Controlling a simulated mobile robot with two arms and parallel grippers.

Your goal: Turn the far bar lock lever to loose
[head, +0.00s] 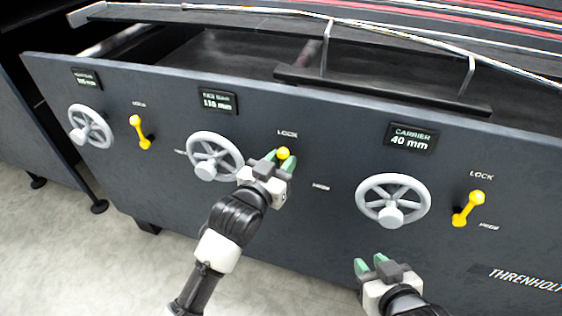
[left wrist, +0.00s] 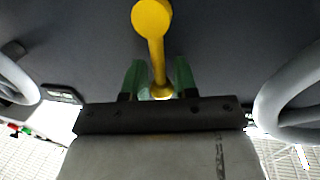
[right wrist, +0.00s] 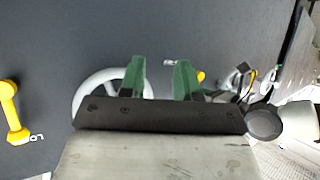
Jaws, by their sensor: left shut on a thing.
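The middle yellow lock lever (head: 283,153) is on the dark machine panel, just under a LOCK label. The display above its handwheel is too blurred to read surely, so I cannot confirm it is the far bar's. My left gripper (head: 277,160) is at this lever and hides most of it in the head view. In the left wrist view the lever (left wrist: 156,50) runs down between the green fingertips, which are shut on its lower end. My right gripper (head: 370,267) is open and empty, below the carrier handwheel (head: 393,201) and apart from the panel's controls.
A left yellow lever (head: 140,132) and a right yellow lever (head: 467,208) stand on the same panel. Grey handwheels (head: 90,127) (head: 214,157) flank the levers. The CARRIER display (head: 411,138) reads 40 mm. Pale floor (head: 110,255) lies clear at lower left.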

